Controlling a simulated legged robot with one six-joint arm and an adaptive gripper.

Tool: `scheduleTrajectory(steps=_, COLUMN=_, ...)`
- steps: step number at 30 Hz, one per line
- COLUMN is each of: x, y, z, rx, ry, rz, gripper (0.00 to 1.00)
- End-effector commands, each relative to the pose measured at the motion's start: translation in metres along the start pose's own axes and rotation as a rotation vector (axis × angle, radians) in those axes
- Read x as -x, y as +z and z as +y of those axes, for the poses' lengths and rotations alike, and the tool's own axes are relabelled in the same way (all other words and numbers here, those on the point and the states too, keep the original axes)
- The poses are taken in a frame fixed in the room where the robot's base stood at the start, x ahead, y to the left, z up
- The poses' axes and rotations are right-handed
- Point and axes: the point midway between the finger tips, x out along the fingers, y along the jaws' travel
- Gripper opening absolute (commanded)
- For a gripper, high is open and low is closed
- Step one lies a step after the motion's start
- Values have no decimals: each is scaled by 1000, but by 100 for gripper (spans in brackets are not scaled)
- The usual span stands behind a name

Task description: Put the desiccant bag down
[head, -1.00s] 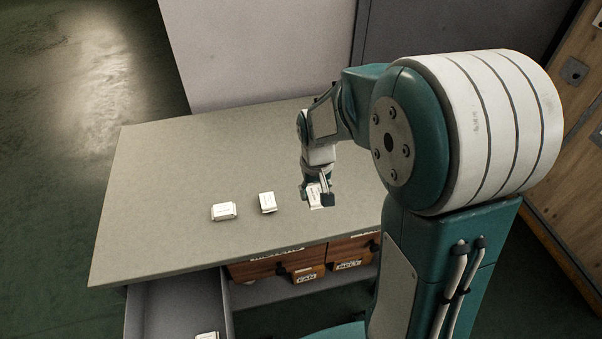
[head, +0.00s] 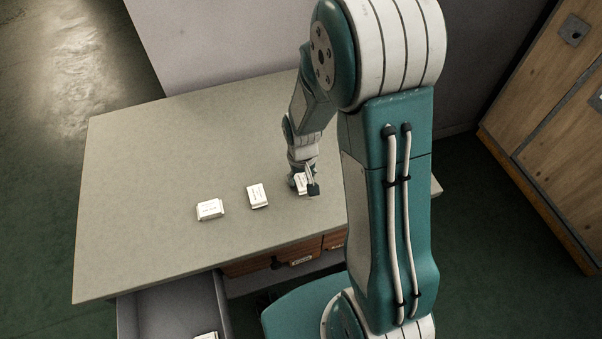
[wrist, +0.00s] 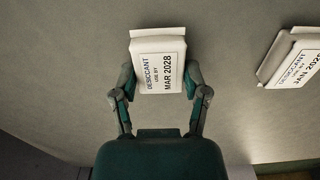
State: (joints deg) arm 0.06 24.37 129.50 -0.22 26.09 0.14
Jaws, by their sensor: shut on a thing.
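My gripper (head: 304,184) is shut on a small white desiccant bag (head: 301,184), low over the right part of the grey tabletop (head: 150,150). In the wrist view the held bag (wrist: 158,68) sits between both fingers, and its label reads "DESICCANT USE BY MAR 2028". Whether its underside touches the top is hard to tell. A second bag (head: 258,196) lies just left of my gripper in the head view. A third bag (head: 210,209) lies farther left. The wrist view shows a neighbouring bag (wrist: 294,64) at the right, labelled "JAN", its year partly cut off.
An open grey drawer (head: 175,306) juts out at the front left, with a white bag (head: 206,336) partly visible inside. Wooden drawer fronts (head: 290,258) are under the table edge. A wooden cabinet (head: 550,125) stands at right. The tabletop's left and back are clear.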

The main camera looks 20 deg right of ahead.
Motion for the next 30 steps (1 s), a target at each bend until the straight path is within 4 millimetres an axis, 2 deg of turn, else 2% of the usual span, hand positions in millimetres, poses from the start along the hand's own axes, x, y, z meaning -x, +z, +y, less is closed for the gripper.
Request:
scheduleTrajectory(steps=8, x=-2, y=0, z=0, rx=0, ry=0, rz=-1, gripper=12)
scheduleTrajectory(steps=9, x=-2, y=0, z=0, rx=0, ry=0, rz=0, gripper=72)
scheduleTrajectory(steps=10, x=-2, y=0, z=0, rx=0, ry=0, rz=0, gripper=85)
scheduleTrajectory(steps=11, x=-2, y=0, z=0, rx=0, ry=0, rz=0, gripper=93)
scheduleTrajectory(steps=24, x=0, y=-1, z=0, rx=0, ry=0, rz=1, gripper=93)
scheduleTrajectory(steps=30, x=24, y=-1, z=0, rx=0, ry=0, rz=6, gripper=93)
